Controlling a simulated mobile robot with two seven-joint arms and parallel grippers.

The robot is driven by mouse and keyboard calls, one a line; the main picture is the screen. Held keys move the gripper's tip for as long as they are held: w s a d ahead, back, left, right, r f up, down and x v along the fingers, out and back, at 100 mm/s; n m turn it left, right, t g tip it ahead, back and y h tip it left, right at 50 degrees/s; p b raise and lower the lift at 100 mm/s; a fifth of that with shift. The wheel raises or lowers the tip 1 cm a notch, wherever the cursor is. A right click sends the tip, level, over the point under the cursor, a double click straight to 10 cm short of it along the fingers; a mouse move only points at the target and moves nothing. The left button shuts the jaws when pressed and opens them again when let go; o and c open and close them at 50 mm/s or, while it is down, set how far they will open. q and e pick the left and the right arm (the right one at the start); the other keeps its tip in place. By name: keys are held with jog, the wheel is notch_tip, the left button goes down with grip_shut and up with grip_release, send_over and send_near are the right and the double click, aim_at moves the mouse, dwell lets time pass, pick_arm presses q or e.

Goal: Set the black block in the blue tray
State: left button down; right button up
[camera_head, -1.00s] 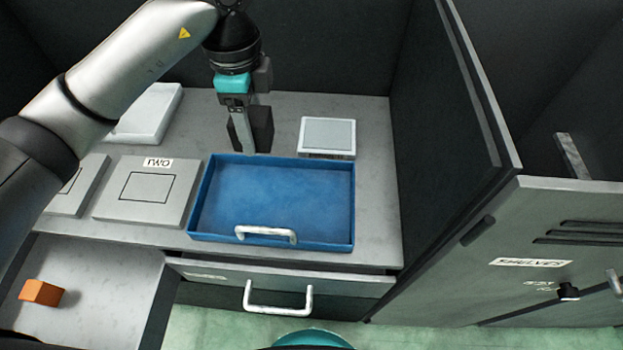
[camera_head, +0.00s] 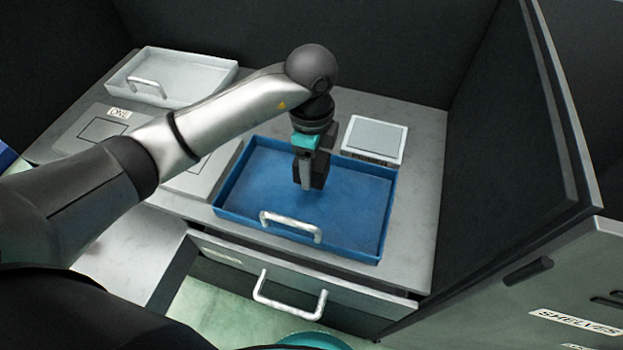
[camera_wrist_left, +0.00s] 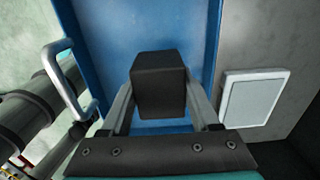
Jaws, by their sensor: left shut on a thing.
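The black block (camera_wrist_left: 159,85) is between the two fingers of my left gripper (camera_head: 306,184), which is shut on it. In the head view the block (camera_head: 320,172) shows as a dark shape beside the fingers, over the blue tray (camera_head: 352,236). The tray is a shallow blue box with a white handle on its near side, lying on the grey counter. Its blue floor also shows behind the block in the left wrist view (camera_wrist_left: 120,30). I cannot tell whether the block touches the tray floor. My right gripper is not in view.
A white scale-like pad (camera_head: 375,138) sits right behind the tray. A white tray (camera_head: 181,92) with a handle is at the back left. A flat plate labelled ONE (camera_head: 103,130) lies left. A dark wall (camera_head: 500,140) borders the right, and a drawer (camera_head: 290,277) is below the counter.

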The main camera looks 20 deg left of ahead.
pick_arm(q)
jog(key=shift+f+b, duration=0.45)
jog(key=shift+f, duration=1.65)
jog(key=shift+f, duration=0.1)
jog(key=shift+c, duration=0.6)
grip_release()
jog(key=shift+f, duration=0.1)
notch_tip(320, 180, up, 12)
jog(key=p, duration=0.2)
jog(key=shift+r+p, duration=0.2)
jog(key=shift+p, duration=0.1)
